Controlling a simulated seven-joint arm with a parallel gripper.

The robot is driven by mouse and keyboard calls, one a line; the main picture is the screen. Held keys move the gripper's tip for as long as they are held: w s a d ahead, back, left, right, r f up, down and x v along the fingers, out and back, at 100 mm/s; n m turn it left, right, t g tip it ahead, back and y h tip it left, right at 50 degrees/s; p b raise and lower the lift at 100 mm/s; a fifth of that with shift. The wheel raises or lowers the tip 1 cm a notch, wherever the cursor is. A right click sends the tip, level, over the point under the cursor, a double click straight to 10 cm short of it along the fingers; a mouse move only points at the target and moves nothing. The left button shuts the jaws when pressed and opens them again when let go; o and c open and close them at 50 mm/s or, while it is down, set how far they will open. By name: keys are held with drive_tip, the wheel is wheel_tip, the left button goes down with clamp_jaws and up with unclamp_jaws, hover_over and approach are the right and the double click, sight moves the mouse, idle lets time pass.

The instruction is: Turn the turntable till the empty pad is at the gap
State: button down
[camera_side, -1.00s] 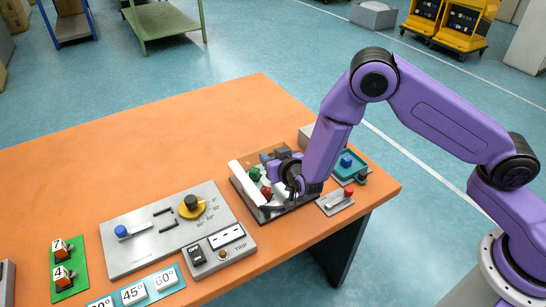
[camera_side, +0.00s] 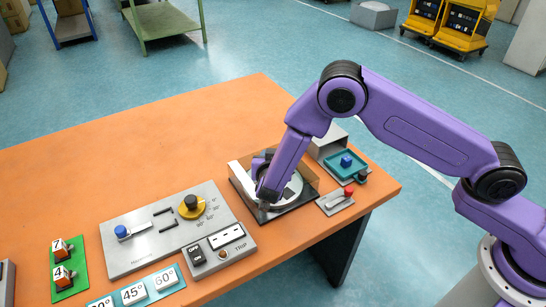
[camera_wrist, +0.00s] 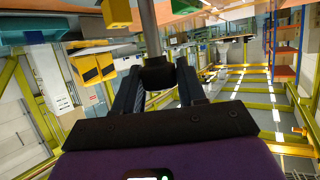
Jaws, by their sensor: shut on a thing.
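The turntable (camera_side: 293,192) is a pale grey disc in a dark-based, low-walled unit near the table's right front edge. A dark square pad (camera_side: 288,195) shows on its right part, with nothing seen on it. My gripper (camera_side: 263,196) is low over the disc's left side. In the wrist view my gripper (camera_wrist: 157,78) is shut on a dark knob (camera_wrist: 157,70) at the end of a grey rod. My arm hides the disc's left part and whatever lies there. I cannot make out the gap.
A white wall piece (camera_side: 238,174) stands at the unit's left. A grey panel with a yellow dial (camera_side: 192,207) and a switch box (camera_side: 220,246) lie to the left. A red-knobbed lever (camera_side: 338,200) and a teal tray with a blue block (camera_side: 347,161) are at the right.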

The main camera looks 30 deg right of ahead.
drive_tip(key=shift+m+h, duration=0.5)
drive_tip(key=shift+h, duration=0.1)
drive_tip(key=c, duration=0.7)
unclamp_jaws()
drive_tip(key=shift+c, duration=0.2)
drive_tip(key=v, duration=1.7)
drive_tip(key=shift+r, duration=0.45)
drive_tip(key=shift+w, duration=0.1)
